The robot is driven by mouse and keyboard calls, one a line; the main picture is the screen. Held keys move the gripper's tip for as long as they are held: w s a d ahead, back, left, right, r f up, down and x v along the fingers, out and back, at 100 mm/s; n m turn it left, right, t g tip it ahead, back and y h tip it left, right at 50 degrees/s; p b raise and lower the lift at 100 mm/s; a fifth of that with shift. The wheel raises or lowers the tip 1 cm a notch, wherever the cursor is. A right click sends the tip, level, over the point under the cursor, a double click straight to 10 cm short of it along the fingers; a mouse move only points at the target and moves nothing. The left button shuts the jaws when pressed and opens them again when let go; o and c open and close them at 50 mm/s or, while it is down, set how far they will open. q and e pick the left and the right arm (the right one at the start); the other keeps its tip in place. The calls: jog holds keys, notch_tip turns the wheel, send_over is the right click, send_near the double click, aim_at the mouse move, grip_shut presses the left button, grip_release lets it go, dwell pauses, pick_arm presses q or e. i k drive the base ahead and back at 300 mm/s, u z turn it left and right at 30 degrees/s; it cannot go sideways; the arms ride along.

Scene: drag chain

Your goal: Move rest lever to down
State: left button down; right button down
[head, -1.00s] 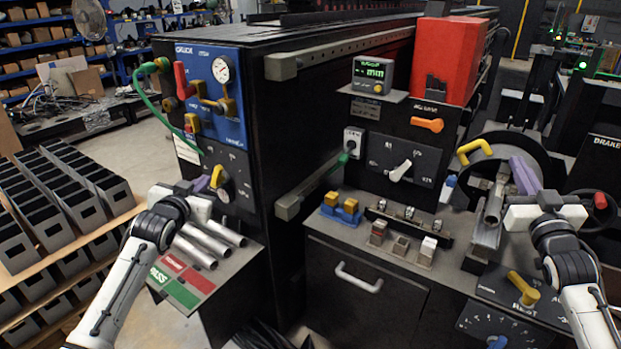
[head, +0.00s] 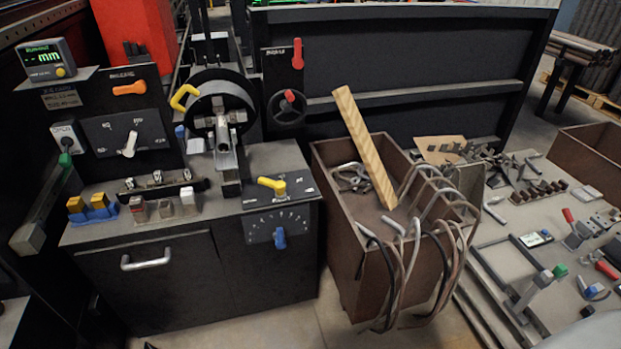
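The rest lever (head: 270,184) is a yellow handle on the dark panel at the right end of the machine bench. Its arm lies nearly level and points left from a round yellow hub. The small label by it is hard to read now. A dial plate with a blue knob (head: 280,238) is on the front face just below it. Neither of my grippers is in view.
A metal bar (head: 227,158) sits in front of the round black chuck, left of the lever. A brown bin (head: 335,215) with a wooden plank and bent hoses stands close to the right. A cluttered table (head: 500,250) lies farther right.

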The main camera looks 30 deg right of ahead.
aim_at(279, 186)
jog(key=z, duration=3.9)
jog(key=i, duration=0.15)
jog(key=u, duration=2.7)
jog(key=i, duration=0.85)
jog(key=u, duration=0.3)
